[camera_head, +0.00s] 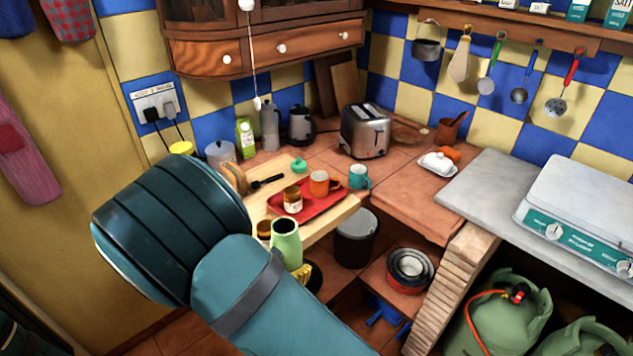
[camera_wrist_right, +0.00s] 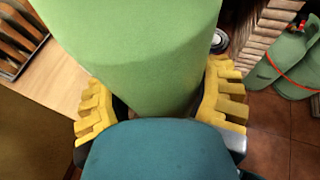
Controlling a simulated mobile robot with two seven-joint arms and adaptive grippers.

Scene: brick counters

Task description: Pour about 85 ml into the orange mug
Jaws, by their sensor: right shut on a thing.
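The orange mug (camera_head: 319,184) stands upright on a red tray (camera_head: 328,203) on the wooden counter top. A green jug-like vessel (camera_head: 286,240) is at the counter's near edge in the head view, and it fills the top of the right wrist view (camera_wrist_right: 130,45). My right gripper (camera_head: 303,272) is mostly hidden behind my arm; its yellow fingers (camera_wrist_right: 158,105) are on both sides of the green vessel, shut on it. The vessel looks about upright, in front of the mug and apart from it. Its contents cannot be seen. My left gripper is not in view.
A brown jar or cup (camera_head: 264,228) is beside the green vessel. A toaster (camera_head: 366,130) stands behind. A dark bin (camera_head: 355,240) is below the counter edge.

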